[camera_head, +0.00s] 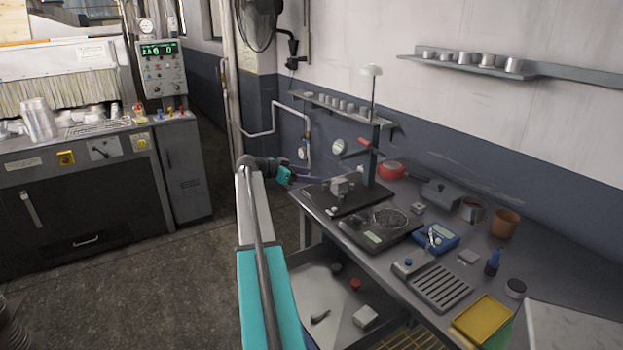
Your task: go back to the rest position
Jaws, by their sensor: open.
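My arm reaches forward from the bottom middle of the head view. My gripper (308,172) is small in the picture, at the far left corner of the grey workbench (322,204). It points to the right, and its fingers are apart with nothing seen between them. A black scale-like base (352,203) with small metal pieces (339,186) on it stands on the bench just right of the gripper. I cannot tell the exact height of the gripper above the bench.
A post with a lamp-like top (371,71) rises behind the black base. A second dark device (371,239), a red pan (391,170), a brown pot (504,223) and a yellow tray (481,319) crowd the bench. A lower shelf (307,283) holds loose pieces. The floor (150,285) at left is clear.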

